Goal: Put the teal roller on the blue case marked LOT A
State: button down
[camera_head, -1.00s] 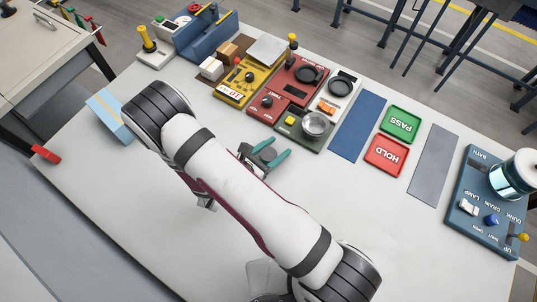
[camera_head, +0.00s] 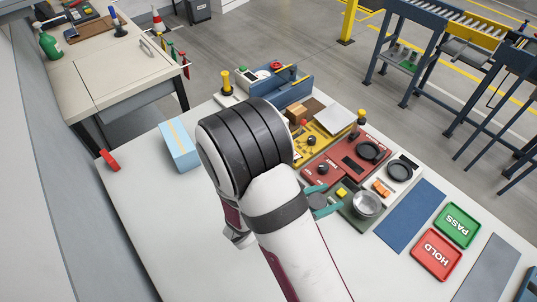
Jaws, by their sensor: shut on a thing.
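My gripper (camera_head: 320,200) shows only in part behind my arm, near the left edge of the dark green panel. Its two teal fingers stand apart, with a small grey-teal thing between them. I take this to be the teal roller (camera_head: 317,200), mostly hidden, held by the gripper; its outline is unclear. A light blue case (camera_head: 180,146) with a tan band stands on the table at the left, apart from the gripper. I cannot read any LOT A marking on it.
My arm covers the table's middle. A silver bowl (camera_head: 367,204) stands right of the gripper. Red panel (camera_head: 345,162), yellow panel (camera_head: 322,143) and blue holder (camera_head: 286,88) line the back. A red clamp (camera_head: 109,160) is at the left edge. Table around the light blue case is clear.

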jog(key=w+a+r+n+t+y, duration=0.2)
jog(key=w+a+r+n+y, duration=0.15)
jog(key=w+a, duration=0.4)
jog(key=w+a+r+n+t+y, duration=0.1)
jog(key=w+a+r+n+y, duration=0.3)
jog(key=a, duration=0.7)
jog(key=w+a+r+n+t+y, duration=0.2)
jog(key=w+a+n+y, duration=0.35)
jog(key=w+a, duration=0.3)
send_over(186, 140)
notch_tip(186, 140, down, 7)
jog(key=shift+s+d+f, duration=0.1)
jog(key=shift+f, duration=0.05)
notch_tip(186, 140, down, 3)
jog(key=shift+f, duration=0.45)
jog(key=shift+c, duration=1.2)
grip_release()
jog(key=shift+f, duration=0.1)
